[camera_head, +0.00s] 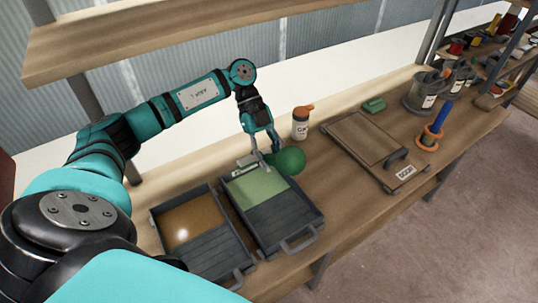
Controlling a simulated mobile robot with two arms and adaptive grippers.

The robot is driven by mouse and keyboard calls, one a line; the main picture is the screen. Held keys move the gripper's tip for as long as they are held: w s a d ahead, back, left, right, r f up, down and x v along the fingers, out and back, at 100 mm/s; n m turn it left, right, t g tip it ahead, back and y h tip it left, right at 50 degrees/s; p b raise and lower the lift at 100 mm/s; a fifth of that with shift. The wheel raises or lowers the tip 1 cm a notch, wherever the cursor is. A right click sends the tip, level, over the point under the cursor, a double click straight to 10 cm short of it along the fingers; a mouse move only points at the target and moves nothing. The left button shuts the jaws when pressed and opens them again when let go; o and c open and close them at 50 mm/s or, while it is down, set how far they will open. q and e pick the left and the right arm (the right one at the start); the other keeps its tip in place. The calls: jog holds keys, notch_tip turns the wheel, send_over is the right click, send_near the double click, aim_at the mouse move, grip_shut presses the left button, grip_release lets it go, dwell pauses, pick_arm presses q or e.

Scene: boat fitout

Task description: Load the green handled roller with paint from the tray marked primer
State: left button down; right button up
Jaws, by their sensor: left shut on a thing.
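My left gripper (264,153) reaches down over the back of the right-hand tray (283,214). It is shut on the green handled roller, whose rounded green handle (289,161) shows just right of the fingertips. The roller's head is hard to make out behind and below the fingers. The right-hand tray holds pale green paint (259,190) in its back half and has a ribbed dark ramp in front. A small pale label sits at its back edge, too small to read. A second tray (217,249) on the left holds amber-brown liquid (198,226). My right gripper is not in view.
A white bottle with an orange cap (301,123) stands behind the trays. A wooden panel labelled DOOR (366,138) lies to the right, with a green block (374,105), cans (427,92) and an orange-and-blue item (431,138) beyond. A shelf (200,32) overhangs the bench.

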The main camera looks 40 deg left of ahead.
pick_arm(q)
jog(key=f, duration=0.1)
jog(key=f+b, duration=0.2)
jog(key=shift+w+a+f, duration=0.1)
jog(key=shift+a+f, duration=0.1)
jog(key=shift+a, duration=0.1)
notch_tip(320, 180, down, 7)
jog(key=b, duration=0.4)
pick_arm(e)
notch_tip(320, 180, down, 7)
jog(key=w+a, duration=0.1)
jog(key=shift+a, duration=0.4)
pick_arm(q)
jog(key=shift+r, duration=0.15)
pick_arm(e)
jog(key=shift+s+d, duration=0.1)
pick_arm(q)
jog(key=shift+f+b, duration=0.35)
jog(key=shift+f, duration=0.35)
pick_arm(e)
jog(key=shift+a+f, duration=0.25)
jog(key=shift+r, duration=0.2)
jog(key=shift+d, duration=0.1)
